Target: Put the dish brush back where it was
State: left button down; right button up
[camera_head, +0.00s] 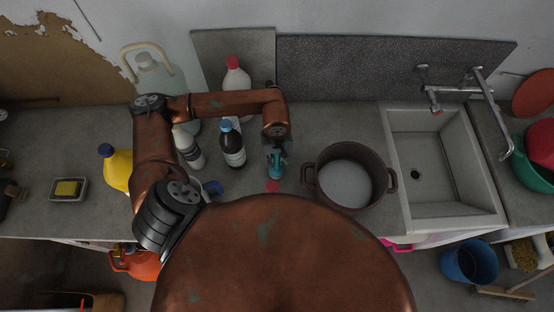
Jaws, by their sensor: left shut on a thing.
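My left gripper (276,158) is above the counter, between the dark bottle with a blue cap and the big pot. It is shut on a small teal thing, which I take to be the dish brush (277,170). The brush hangs below the fingers; its upper part is hidden by the gripper, and I cannot tell whether its lower end touches the counter. A small red thing (273,186) shows just in front of it. My right gripper is not in view.
The brown pot (318,178) stands close to the right, with the sink (438,210) beyond. The dark bottle (232,146), a white bottle with a red cap (237,80) and a yellow bottle (117,170) stand to the left. A yellow sponge (68,188) lies in a dish at far left.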

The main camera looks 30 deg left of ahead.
pick_arm(q)
jog(key=shift+f, duration=0.1)
jog(key=c, duration=2.3)
grip_release()
jog(key=shift+s, duration=0.1)
jog(key=shift+o, duration=1)
jog(key=shift+s, duration=0.1)
jog(key=shift+o, duration=1.4)
jog(key=shift+r, duration=0.55)
jog(key=r+b, duration=0.3)
jog(key=r, duration=0.7)
jog(key=shift+w+r, duration=0.2)
jog(key=shift+r, duration=0.45)
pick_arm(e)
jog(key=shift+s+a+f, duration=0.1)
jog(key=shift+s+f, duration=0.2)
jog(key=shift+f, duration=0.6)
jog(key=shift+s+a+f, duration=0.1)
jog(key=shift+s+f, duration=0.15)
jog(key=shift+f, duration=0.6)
